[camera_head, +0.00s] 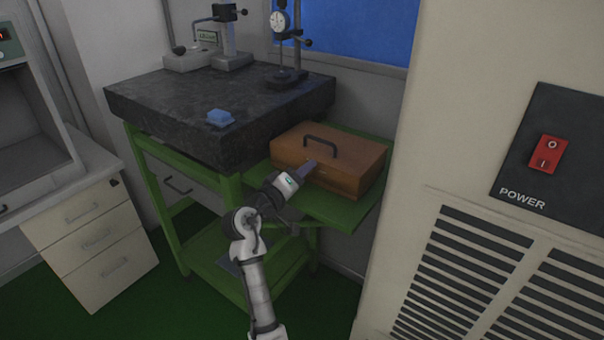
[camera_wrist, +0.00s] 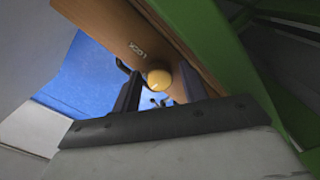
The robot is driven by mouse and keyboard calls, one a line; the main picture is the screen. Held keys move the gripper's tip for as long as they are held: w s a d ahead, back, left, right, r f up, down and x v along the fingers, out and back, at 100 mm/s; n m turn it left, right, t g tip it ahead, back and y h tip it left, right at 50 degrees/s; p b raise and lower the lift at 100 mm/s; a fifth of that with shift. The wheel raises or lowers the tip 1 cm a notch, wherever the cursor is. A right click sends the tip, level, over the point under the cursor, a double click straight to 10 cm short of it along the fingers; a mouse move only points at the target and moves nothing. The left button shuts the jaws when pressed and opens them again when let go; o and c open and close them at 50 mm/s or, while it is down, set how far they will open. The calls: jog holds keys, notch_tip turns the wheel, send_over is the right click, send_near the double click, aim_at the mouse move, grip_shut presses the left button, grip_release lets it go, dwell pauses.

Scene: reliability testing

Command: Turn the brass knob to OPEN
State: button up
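The brass knob (camera_wrist: 159,79) is a round yellow ball on the front of a brown wooden box (camera_head: 345,150). In the wrist view, small dark lettering (camera_wrist: 138,49) on the box beside it seems to read LOCK, turned in the picture. OPEN is not visible. My gripper (camera_wrist: 161,72) has its two dark fingers apart, one on each side of the knob, with small gaps showing. In the head view my gripper (camera_head: 306,169) is at the box's front face and hides the knob. How the knob is turned cannot be told.
The box has a dark top handle (camera_head: 320,143) and sits on a green shelf (camera_head: 312,205) beside a black granite slab (camera_head: 160,97). A blue block (camera_head: 220,117) and gauge stands (camera_head: 287,77) are on the slab. A beige cabinet (camera_head: 452,150) stands close at right.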

jog(key=shift+o, duration=0.3)
jog(key=b+v, duration=0.4)
jog(key=v, duration=0.9)
jog(key=shift+s+a, duration=0.25)
jog(key=shift+s, duration=0.1)
